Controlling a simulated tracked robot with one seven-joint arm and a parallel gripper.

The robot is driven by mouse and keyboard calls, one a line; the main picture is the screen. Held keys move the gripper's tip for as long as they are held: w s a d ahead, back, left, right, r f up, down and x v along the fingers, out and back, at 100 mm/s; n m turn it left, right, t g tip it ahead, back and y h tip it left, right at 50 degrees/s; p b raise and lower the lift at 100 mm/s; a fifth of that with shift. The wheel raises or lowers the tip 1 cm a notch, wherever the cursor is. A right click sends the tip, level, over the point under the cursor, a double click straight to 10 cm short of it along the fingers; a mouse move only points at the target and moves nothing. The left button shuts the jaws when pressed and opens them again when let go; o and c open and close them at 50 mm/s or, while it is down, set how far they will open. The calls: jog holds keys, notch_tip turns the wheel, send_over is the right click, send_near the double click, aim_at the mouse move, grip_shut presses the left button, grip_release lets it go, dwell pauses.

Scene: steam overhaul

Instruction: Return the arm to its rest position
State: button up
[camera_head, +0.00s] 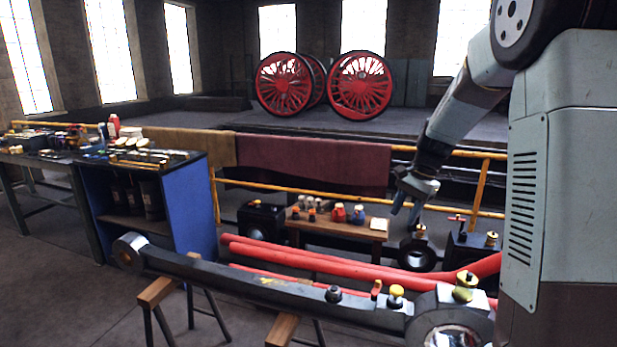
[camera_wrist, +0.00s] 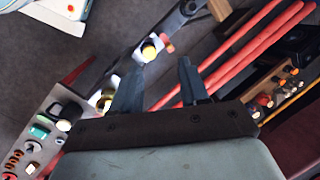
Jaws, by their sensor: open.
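My gripper (camera_head: 408,200) hangs at the end of my arm, which comes down from the upper right in the head view. In the wrist view my gripper (camera_wrist: 158,85) shows two dark fingers spread apart with nothing between them. Below it in the head view is a long dark connecting rod (camera_head: 240,280) on wooden trestles (camera_head: 157,292). The rod carries a yellow-topped fitting (camera_head: 396,296), a dark knob (camera_head: 333,294) and a larger brass fitting (camera_head: 465,286) at its right end. The gripper is apart from these fittings.
A low wooden bench (camera_head: 340,228) with small bottles stands behind red rods (camera_head: 320,262). A blue-sided workbench (camera_head: 190,215) with tools is at left. Yellow rails (camera_head: 480,190) and a maroon cloth (camera_head: 315,165) stand behind; red wheels (camera_head: 360,85) are farther back. Floor at lower left is clear.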

jog(key=s+a+r+n+t+h, duration=0.1)
jog(key=s+r+n, duration=0.2)
jog(key=s+r, duration=0.35)
jog(key=s+a+r+n+t, duration=0.15)
jog(key=s+r, duration=0.25)
jog(key=s, duration=0.5)
jog(key=s+n+t+h, duration=0.2)
jog(key=s+n, duration=0.3)
jog(key=s, duration=1)
jog(key=shift+s+r+t, duration=0.25)
jog(key=shift+r+t, duration=0.1)
jog(key=shift+r, duration=0.1)
